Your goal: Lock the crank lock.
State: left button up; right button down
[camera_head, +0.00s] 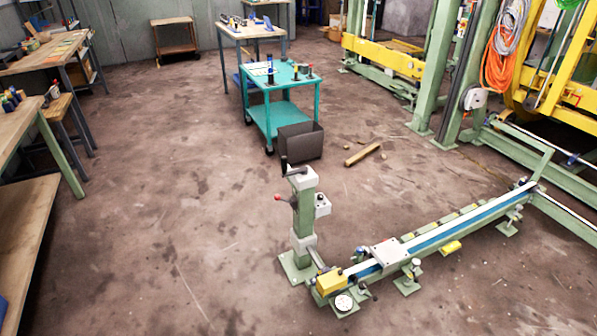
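A green post (304,217) stands on a floor plate at the near end of a long rail. A crank (294,170) with an upright black handle sits on the grey block at its top. A lever with a red knob (278,197) sticks out to the left, partway down the post. A small grey box (322,204) is on the post's right side. I cannot tell for certain which of these parts is the crank lock. Neither of my grippers is in view.
The green rail (440,235) runs from the post toward the back right and carries a grey plate (388,252). A dark bin (300,142), a teal cart (268,113) and a wood piece (362,154) lie beyond. The floor left of the post is clear.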

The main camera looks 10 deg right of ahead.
aim_at(277, 197)
jog(key=i+l+u, duration=0.2)
jog(key=i, duration=0.25)
jog(key=i+l+u, duration=0.15)
jog(key=i, duration=0.3)
jog(key=i+l+u, duration=0.2)
jog(key=i, duration=0.2)
